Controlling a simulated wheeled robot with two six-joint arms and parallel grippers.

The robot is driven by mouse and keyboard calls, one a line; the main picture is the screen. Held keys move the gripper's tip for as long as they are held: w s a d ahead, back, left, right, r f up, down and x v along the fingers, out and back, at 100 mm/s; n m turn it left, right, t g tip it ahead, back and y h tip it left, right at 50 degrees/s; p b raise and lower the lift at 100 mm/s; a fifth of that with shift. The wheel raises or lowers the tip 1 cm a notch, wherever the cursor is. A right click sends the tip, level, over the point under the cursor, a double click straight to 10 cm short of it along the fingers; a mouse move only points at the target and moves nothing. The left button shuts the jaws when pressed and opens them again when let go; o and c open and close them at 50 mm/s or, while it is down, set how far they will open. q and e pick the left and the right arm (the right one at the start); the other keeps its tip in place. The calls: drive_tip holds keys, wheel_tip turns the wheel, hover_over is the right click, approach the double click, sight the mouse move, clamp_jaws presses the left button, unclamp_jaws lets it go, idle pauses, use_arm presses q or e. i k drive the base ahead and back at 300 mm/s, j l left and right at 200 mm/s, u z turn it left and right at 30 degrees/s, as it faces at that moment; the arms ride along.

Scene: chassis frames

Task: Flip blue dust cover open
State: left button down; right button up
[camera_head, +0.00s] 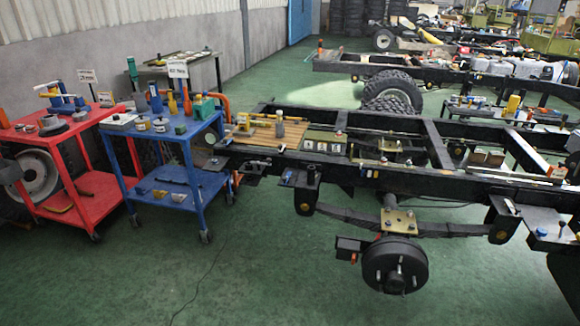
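I cannot make out a blue dust cover for certain. Several blue items are in view. A blue device (67,103) sits at the back of the red cart (94,186). Dark blue upright items (155,99) stand on the top of the blue cart (184,146), next to an orange-red one. Whether any of these is a hinged cover is too small to tell. Neither of my grippers is in view.
A black chassis frame (400,182) with a wheel hub (394,266) fills the right and middle. A wooden board with tools (262,133) lies on its near left end. Green floor (240,270) is clear in front of the carts. More frames stand behind.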

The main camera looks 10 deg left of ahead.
sight(285, 179)
drive_tip(key=i+j, duration=0.15)
drive_tip(key=i, duration=0.75)
drive_tip(key=i+j, duration=0.1)
drive_tip(key=i, duration=0.8)
